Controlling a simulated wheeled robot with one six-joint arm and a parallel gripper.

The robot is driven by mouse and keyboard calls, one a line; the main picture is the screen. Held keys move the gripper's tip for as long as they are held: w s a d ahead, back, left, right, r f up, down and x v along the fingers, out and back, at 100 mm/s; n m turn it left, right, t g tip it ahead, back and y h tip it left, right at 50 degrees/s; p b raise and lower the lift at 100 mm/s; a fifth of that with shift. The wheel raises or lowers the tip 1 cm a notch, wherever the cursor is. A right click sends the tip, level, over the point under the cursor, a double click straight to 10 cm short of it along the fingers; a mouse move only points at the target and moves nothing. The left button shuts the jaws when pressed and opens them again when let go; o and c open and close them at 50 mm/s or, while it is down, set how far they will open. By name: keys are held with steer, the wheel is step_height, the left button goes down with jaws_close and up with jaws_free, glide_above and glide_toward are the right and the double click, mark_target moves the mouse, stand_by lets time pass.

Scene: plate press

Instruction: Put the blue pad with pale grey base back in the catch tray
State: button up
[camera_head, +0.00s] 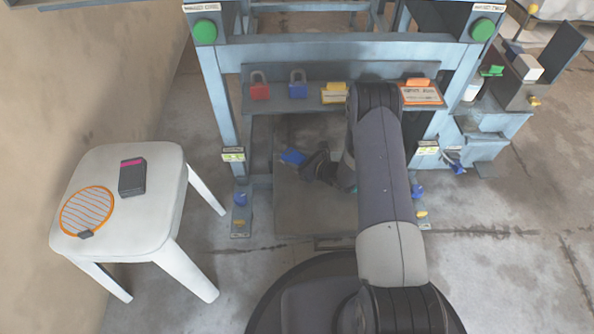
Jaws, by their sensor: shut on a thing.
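A blue pad (292,157) shows at the tip of my gripper (306,163), inside the press frame above the dark grey plate. My gripper reaches in from the right, low between the press legs, and is shut on the pad. The pad's pale grey base is not clear at this size, and my gripper hides part of it. I cannot tell for sure which part is the catch tray; a blue-grey tray-like ledge (492,121) sits right of the press.
The blue-grey press frame (216,95) stands around my arm. Its shelf holds a red padlock (260,91), a blue padlock (298,90) and a yellow block (334,96).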

step_height(320, 180, down, 6)
steer(key=shift+f+b, duration=0.2)
steer(key=shift+b, duration=1)
steer(key=shift+r, duration=0.1)
steer(key=o, duration=1)
steer(key=shift+r, duration=0.1)
steer(key=p+v, duration=0.4)
steer(key=v, duration=0.7)
steer(key=shift+s+d+r, duration=0.15)
steer(key=shift+s+d, duration=0.2)
